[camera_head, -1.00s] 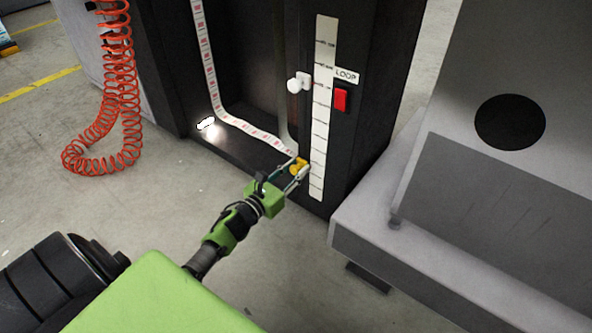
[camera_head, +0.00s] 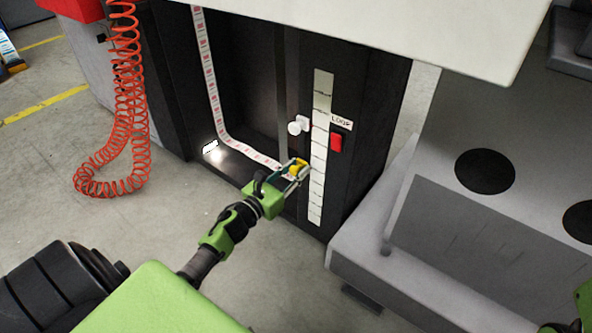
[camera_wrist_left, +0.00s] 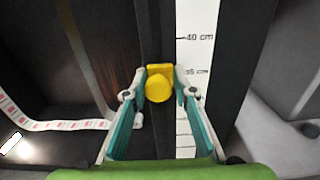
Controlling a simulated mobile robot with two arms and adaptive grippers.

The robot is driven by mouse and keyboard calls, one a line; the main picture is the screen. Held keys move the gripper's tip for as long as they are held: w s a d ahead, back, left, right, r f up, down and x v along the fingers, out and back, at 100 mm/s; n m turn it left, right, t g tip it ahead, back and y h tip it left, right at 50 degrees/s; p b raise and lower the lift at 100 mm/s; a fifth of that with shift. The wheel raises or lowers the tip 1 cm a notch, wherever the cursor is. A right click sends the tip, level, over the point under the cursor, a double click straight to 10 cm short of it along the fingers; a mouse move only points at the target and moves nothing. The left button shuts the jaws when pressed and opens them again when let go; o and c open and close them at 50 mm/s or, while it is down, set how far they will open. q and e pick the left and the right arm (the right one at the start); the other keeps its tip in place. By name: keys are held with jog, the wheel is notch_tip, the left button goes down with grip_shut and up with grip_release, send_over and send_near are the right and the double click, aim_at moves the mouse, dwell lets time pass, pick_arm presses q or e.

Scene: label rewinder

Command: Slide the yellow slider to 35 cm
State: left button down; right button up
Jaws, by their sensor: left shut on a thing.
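The yellow slider (camera_head: 298,167) sits on the dark post left of the white scale strip (camera_head: 318,190). My left gripper (camera_head: 297,172) is shut on it, a finger on each side. In the left wrist view the slider's round yellow knob (camera_wrist_left: 159,87) shows between the fingertips (camera_wrist_left: 159,93). Its square plate is roughly level with the "35 cm" label on the scale (camera_wrist_left: 197,50), and "40 cm" lies above. The exact reading cannot be told from this angle. Of my right arm only a green part shows at the lower right edge, without fingers.
A white knob (camera_head: 298,126) sits above the slider on the post. A red switch (camera_head: 336,142) is under the "LOOP" label right of the scale. A printed label strip (camera_head: 211,85) hangs at left. A grey machine (camera_head: 455,215) stands close at right.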

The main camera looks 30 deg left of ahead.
pick_arm(q)
jog(key=shift+w+a+r, duration=0.1)
jog(key=shift+a+r, duration=0.2)
jog(key=shift+a, duration=0.05)
jog(key=c, duration=1.8)
grip_release()
jog(key=shift+d+f, duration=0.1)
jog(key=shift+s, duration=0.7)
jog(key=s, duration=0.7)
jog(key=s+a, duration=0.1)
jog(key=s, duration=0.2)
jog(key=shift+s, duration=0.4)
